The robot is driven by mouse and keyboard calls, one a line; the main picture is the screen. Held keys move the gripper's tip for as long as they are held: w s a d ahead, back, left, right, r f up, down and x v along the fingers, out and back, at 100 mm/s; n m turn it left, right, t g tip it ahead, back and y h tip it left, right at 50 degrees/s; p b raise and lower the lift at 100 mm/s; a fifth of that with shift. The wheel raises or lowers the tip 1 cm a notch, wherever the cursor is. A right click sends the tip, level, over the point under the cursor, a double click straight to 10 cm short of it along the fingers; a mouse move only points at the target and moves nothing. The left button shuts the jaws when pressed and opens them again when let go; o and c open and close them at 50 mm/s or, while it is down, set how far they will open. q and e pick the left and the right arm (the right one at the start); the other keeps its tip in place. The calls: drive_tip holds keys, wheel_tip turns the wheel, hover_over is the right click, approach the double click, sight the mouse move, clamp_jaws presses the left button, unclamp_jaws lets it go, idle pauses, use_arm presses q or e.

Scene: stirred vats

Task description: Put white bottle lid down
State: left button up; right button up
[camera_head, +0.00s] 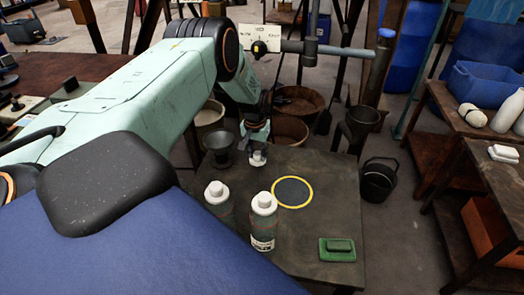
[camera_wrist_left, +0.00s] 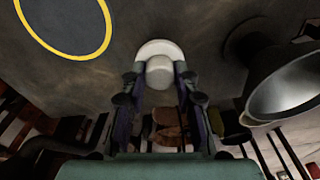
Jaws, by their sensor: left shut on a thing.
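My left gripper (camera_head: 257,148) is shut on a white lid (camera_head: 258,160) over the far part of the dark table (camera_head: 325,175). In the left wrist view the lid (camera_wrist_left: 159,48) sits between the two fingertips (camera_wrist_left: 160,76), its wide rim facing away from the gripper. I cannot tell whether it touches the table. Two bottles with white tops stand upright nearer to me, one on the left (camera_head: 218,196) and one on the right (camera_head: 263,222). My right gripper is not in view.
A dark funnel-shaped vessel (camera_head: 219,143) stands left of the gripper and also shows in the left wrist view (camera_wrist_left: 288,88). A green block-like item (camera_head: 337,249) lies near the front right.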

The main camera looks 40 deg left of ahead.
sight(257, 154)
use_arm(q)
wheel_tip(257, 154, down, 3)
drive_tip(key=shift+a+r, duration=0.1)
drive_tip(key=shift+r, duration=0.1)
drive_tip(key=shift+s+f+b, duration=0.1)
drive_tip(key=shift+f+b, duration=0.25)
drive_tip(key=shift+b, duration=0.25)
wheel_tip(257, 154, down, 3)
drive_tip(key=shift+r+b, duration=0.2)
drive_tip(key=shift+b, duration=0.4)
drive_tip(key=shift+f, duration=0.2)
drive_tip(key=shift+r, duration=0.25)
drive_tip(key=shift+c, duration=0.3)
drive_tip(key=shift+f, duration=0.2)
drive_tip(key=o, duration=0.9)
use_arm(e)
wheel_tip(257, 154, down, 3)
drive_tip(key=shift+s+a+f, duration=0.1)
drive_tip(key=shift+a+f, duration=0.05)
